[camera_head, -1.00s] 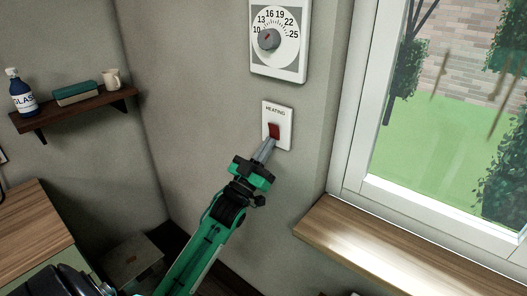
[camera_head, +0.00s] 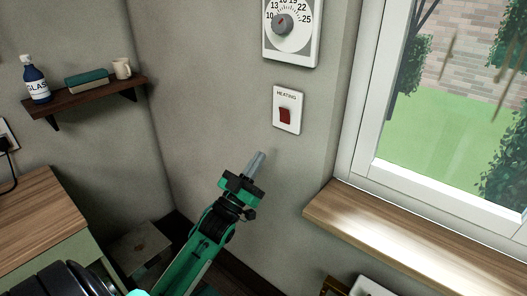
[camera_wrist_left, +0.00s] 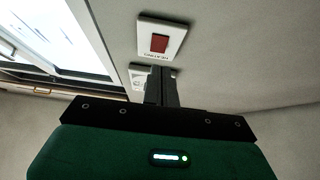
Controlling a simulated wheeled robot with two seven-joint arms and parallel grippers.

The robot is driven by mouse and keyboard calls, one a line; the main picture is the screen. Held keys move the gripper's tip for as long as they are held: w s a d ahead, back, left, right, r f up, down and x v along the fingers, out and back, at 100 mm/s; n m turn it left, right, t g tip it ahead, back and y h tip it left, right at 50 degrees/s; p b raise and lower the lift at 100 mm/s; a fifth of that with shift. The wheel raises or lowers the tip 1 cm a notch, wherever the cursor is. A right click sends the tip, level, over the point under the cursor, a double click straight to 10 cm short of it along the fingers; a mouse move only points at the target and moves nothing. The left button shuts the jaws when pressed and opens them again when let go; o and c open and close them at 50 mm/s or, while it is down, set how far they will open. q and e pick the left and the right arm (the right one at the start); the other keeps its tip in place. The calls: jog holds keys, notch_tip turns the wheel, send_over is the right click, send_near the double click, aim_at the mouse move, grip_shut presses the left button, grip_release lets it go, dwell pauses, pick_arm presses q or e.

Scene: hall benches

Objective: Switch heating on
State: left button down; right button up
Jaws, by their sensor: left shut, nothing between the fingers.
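The heating switch (camera_head: 286,115) is a red rocker on a white wall plate labelled HEATING. In the left wrist view the red rocker (camera_wrist_left: 159,43) shows beyond my fingers, on its white plate. My left gripper (camera_head: 259,158) is shut and empty, below and a little left of the switch plate, apart from it. Its closed fingers also show in the left wrist view (camera_wrist_left: 162,84). I cannot tell from these views which way the rocker is tipped. My right gripper is not in view.
A thermostat dial (camera_head: 283,24) is on the wall above the switch. A window (camera_head: 440,120) with a wooden sill (camera_head: 400,235) is to the right. A shelf (camera_head: 85,102) with a bottle, book and mug is at left. A wooden-topped cabinet (camera_head: 40,220) stands lower left.

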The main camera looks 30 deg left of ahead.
pick_arm(q)
jog(key=v, duration=0.3)
jog(key=shift+w+f, duration=0.15)
jog(key=shift+f, duration=0.15)
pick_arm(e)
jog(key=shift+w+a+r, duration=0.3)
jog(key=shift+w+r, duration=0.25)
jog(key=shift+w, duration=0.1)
